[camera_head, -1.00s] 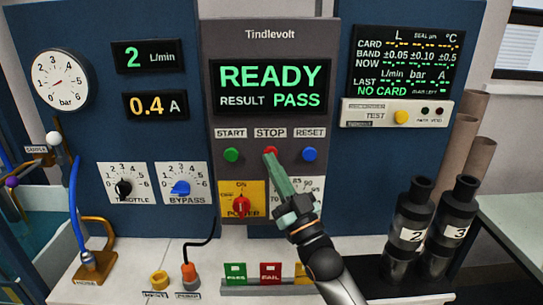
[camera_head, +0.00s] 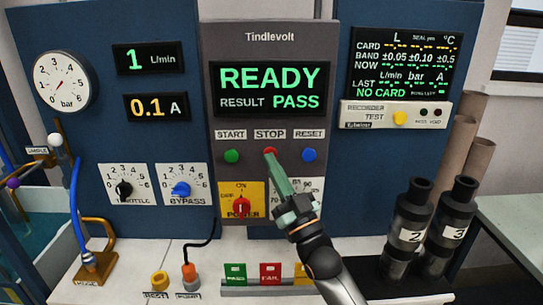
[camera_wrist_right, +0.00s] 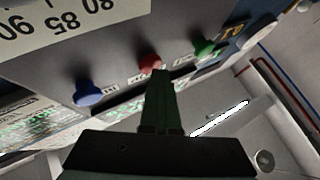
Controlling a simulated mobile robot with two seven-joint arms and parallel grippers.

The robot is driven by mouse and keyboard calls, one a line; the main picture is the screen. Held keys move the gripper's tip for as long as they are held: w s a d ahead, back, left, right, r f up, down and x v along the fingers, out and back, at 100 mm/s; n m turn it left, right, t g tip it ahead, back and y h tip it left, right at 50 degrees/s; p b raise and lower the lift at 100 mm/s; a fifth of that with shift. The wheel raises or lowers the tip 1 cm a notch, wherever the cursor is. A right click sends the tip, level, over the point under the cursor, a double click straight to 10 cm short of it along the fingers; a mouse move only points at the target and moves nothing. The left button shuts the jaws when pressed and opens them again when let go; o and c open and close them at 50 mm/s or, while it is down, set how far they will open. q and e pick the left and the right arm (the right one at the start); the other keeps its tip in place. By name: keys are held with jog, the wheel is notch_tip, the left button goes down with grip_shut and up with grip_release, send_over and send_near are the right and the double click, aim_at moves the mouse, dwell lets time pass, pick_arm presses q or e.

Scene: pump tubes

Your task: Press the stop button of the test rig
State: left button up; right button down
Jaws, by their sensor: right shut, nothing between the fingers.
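The red stop button (camera_head: 270,152) sits under the STOP label, between the green start button (camera_head: 231,156) and the blue reset button (camera_head: 309,155). My right gripper (camera_head: 272,160) is shut and empty, its fingertips at the lower edge of the stop button and partly covering it. In the right wrist view the shut fingers (camera_wrist_right: 160,75) reach the red button (camera_wrist_right: 150,62); touching seems likely, but how far it is pressed cannot be told. The display (camera_head: 270,88) reads READY, RESULT PASS. The flow readout (camera_head: 150,58) shows 1 and the current readout (camera_head: 157,106) shows 0.1. My left gripper is not in view.
Below the buttons is a red power switch (camera_head: 241,206) on a yellow plate, close to my right gripper. Throttle (camera_head: 124,189) and bypass (camera_head: 181,189) knobs are to the left. Two black cylinders (camera_head: 408,230) marked 2 and 3 stand at right. Coloured PASS and FAIL tags (camera_head: 270,272) sit in front.

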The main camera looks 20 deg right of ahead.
jog(key=shift+w+d+r, duration=0.1)
jog(key=shift+d+r, duration=0.05)
jog(key=s, duration=0.2)
jog(key=s+a+p, duration=0.2)
jog(key=s, duration=0.1)
jog(key=shift+s+f, duration=0.2)
jog(key=shift+s, duration=0.1)
jog(key=shift+f, duration=0.1)
dwell(0.4)
